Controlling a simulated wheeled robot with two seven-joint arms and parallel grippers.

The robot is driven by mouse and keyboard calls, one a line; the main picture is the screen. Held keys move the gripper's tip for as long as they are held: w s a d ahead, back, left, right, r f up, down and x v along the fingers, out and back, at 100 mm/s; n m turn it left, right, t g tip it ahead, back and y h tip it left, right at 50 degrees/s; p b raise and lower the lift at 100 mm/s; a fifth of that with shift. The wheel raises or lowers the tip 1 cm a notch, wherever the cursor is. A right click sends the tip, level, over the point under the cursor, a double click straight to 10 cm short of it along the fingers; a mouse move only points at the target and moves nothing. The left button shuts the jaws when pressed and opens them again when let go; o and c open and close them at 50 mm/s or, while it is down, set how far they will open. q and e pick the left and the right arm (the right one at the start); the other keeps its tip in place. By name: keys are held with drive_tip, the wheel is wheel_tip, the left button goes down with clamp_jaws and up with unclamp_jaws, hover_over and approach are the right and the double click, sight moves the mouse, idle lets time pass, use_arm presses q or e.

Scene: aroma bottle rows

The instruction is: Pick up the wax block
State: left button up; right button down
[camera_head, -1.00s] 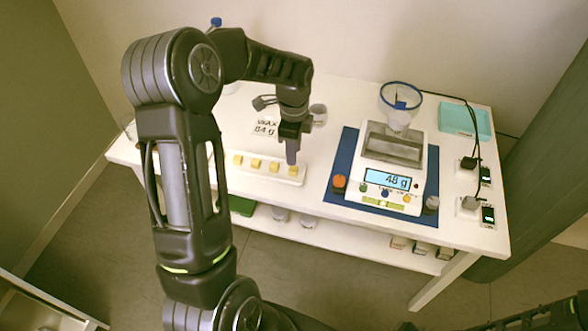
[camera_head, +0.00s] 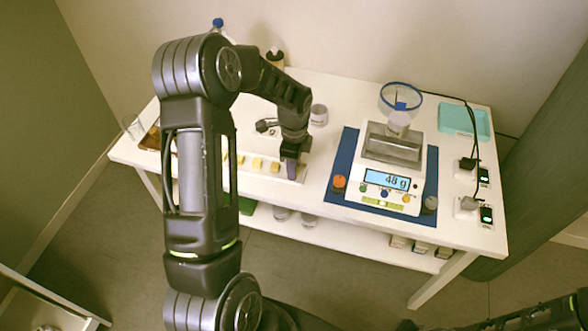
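Small yellow wax blocks (camera_head: 257,163) sit in a row on a white tray (camera_head: 266,175) on the table, left of the scale. Three show, partly beside my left arm. My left gripper (camera_head: 290,172) points down at the right end of the tray, where it covers the spot of the rightmost block. That block is hidden, and I cannot tell whether the fingers are around it, touching it or shut. My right arm shows only in the bottom right corner, and its gripper is not visible.
A scale (camera_head: 386,178) reading 48 g stands on a blue mat (camera_head: 344,178), right of my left gripper, with a container on it. A grey cup (camera_head: 319,114) stands behind the gripper. A teal tray (camera_head: 465,122) and power sockets (camera_head: 474,211) are at the right.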

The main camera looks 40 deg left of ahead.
idle(0.5)
use_arm(q)
clamp_jaws()
